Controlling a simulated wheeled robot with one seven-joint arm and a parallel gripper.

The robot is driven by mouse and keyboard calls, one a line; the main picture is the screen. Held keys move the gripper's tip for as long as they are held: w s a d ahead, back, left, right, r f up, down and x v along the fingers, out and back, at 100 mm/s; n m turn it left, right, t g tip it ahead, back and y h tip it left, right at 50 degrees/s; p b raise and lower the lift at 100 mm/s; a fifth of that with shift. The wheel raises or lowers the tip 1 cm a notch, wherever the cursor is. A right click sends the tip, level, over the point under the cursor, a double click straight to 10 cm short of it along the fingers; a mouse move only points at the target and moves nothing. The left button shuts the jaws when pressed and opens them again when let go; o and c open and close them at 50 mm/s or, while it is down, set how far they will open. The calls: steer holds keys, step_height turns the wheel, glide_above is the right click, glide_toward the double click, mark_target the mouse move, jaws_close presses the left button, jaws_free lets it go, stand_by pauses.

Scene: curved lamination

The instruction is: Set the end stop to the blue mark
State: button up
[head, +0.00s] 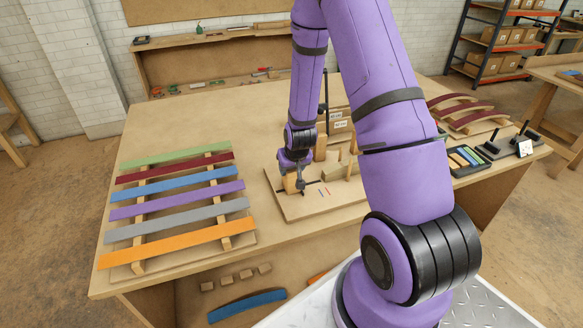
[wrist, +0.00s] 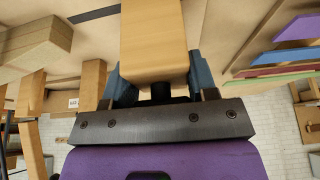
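The end stop, a pale wooden block (head: 290,183), stands on the left part of a wooden base board (head: 292,211). My gripper (head: 293,172) is over it, pointing down. In the wrist view the block (wrist: 153,40) fills the space between my blue-grey fingers (wrist: 158,82), with no gap visible on either side. A short blue mark (head: 322,193) and a red mark (head: 327,191) lie close together on the board, to the right of the block. The marks cannot be made out in the wrist view.
Coloured strips (head: 177,198) lie across two wooden rails at the left. Other wooden blocks (head: 340,167) stand on the board to the right of my gripper. A dark tray (head: 464,160) and curved dark red strips (head: 467,112) are farther right. The table behind the strips is mostly clear.

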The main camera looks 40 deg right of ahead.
steer(key=c, duration=0.7)
steer(key=shift+s+d, duration=0.25)
steer(key=shift+d, duration=0.7)
steer(key=shift+s+d, duration=0.3)
steer(key=shift+d, duration=0.65)
steer(key=shift+s+d, duration=0.25)
steer(key=shift+d, duration=0.7)
steer(key=o, duration=1.3)
steer(key=shift+r, duration=0.1)
steer(key=v, duration=1)
steer(key=shift+s+r, duration=0.2)
steer(key=shift+r, duration=0.05)
